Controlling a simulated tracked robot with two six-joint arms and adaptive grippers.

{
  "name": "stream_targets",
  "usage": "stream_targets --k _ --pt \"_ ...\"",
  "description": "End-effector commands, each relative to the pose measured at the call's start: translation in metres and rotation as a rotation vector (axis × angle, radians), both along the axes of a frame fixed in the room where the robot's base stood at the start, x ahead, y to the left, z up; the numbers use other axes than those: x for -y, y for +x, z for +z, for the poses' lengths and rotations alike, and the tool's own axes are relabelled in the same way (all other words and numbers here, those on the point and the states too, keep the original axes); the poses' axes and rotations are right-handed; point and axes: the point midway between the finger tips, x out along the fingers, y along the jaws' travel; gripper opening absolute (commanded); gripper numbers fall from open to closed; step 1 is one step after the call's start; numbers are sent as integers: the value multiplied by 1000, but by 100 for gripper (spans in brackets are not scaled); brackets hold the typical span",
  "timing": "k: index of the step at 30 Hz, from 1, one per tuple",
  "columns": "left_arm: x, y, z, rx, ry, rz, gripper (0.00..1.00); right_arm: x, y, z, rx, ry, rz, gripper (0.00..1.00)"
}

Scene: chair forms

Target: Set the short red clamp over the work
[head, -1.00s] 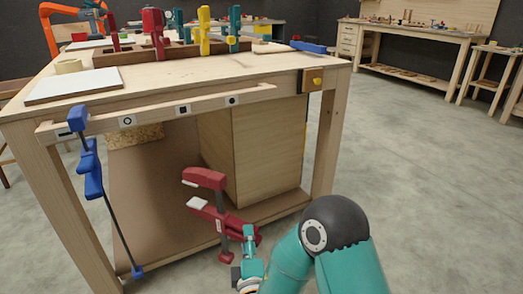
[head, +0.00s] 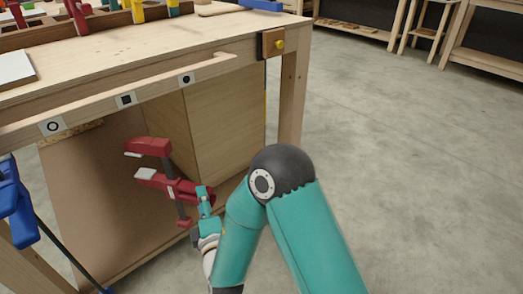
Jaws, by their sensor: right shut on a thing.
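The short red clamp (head: 160,182) is in my right gripper (head: 203,203), in front of the workbench's open underside. Its two red arms point left, one above the other, with pale pads and a gap between them. My right gripper is shut on it near the lower arm's right end; the fingertips are partly hidden by the clamp and my arm. The work is hard to single out; a strip with marked squares (head: 125,99) runs along the bench's front edge, above the clamp. My left gripper is not in view.
The workbench top (head: 130,62) is mostly clear near its front. A blue clamp (head: 15,200) hangs at the left. A wooden block with a yellow knob (head: 273,44) sits at the right front corner. A wooden cabinet (head: 225,120) stands below. Open floor (head: 400,150) lies to the right.

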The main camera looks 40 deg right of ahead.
Motion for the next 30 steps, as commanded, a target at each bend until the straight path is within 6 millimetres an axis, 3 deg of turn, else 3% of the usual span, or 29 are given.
stream_targets --k 5,10,15,19,24,30 --pt "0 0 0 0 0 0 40 1 1 0 5 1 -12 3" --pt "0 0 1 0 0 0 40 31 -10 11 10 -2 -155 3" --pt "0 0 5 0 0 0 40 77 -39 61 27 -11 -393 3" --pt "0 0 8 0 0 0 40 102 -67 109 26 -6 -536 3" --pt "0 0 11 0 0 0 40 116 -92 151 13 3 -616 3" --pt "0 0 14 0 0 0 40 116 -98 171 3 1 -623 3"
